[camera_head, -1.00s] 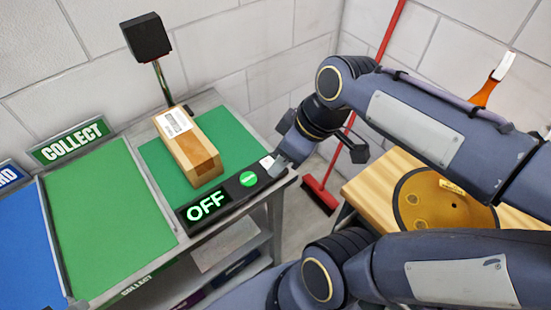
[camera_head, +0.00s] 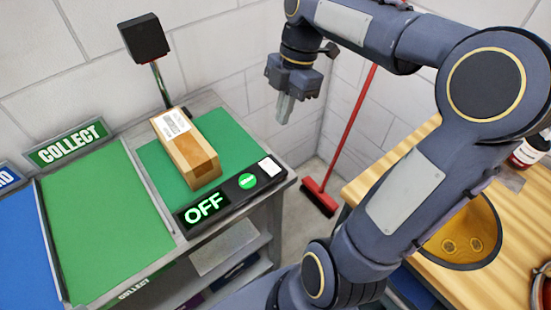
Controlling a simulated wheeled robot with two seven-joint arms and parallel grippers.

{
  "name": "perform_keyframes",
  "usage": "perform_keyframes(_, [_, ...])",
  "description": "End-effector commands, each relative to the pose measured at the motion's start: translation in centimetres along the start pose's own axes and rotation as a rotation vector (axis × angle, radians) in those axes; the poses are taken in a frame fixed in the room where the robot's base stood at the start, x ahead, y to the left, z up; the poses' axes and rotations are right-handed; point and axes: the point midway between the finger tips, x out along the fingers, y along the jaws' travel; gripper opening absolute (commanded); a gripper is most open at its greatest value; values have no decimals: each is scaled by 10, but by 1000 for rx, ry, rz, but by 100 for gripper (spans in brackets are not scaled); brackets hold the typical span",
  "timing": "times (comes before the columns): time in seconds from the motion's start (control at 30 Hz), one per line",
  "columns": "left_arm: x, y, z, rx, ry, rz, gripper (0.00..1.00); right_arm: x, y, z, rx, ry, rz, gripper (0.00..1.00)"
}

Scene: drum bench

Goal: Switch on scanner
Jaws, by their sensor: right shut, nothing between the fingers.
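The scanner's black control strip (camera_head: 226,208) runs along the front edge of the bench. Its display (camera_head: 203,208) reads OFF in lit letters. The black scanner head (camera_head: 145,37) stands on a metal pole behind a brown box (camera_head: 187,150) with a white label, which lies on the green mat (camera_head: 232,133). My right gripper (camera_head: 285,108) is shut and empty, pointing down, apart from the strip and above its right end in the picture. My left gripper is not in view.
A green COLLECT area (camera_head: 105,225) and a blue area (camera_head: 22,240) lie to the left. A red broom (camera_head: 319,196) leans in the corner. A wooden table (camera_head: 440,142) with a yellow drum-like round (camera_head: 462,238) stands at the right, partly behind my arm.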

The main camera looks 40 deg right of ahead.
Motion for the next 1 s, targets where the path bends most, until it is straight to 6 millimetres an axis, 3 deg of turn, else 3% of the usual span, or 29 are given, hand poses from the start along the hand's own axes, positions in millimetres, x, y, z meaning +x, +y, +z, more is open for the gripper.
perform_keyframes(0.27, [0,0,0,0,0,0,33,28,-1,0,0,1,-3,0])
perform_keyframes(0.7, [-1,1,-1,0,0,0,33,116,-2,4,4,2,-4,0])
perform_keyframes(1.0, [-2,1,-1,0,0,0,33,138,-3,11,1,0,0,0])
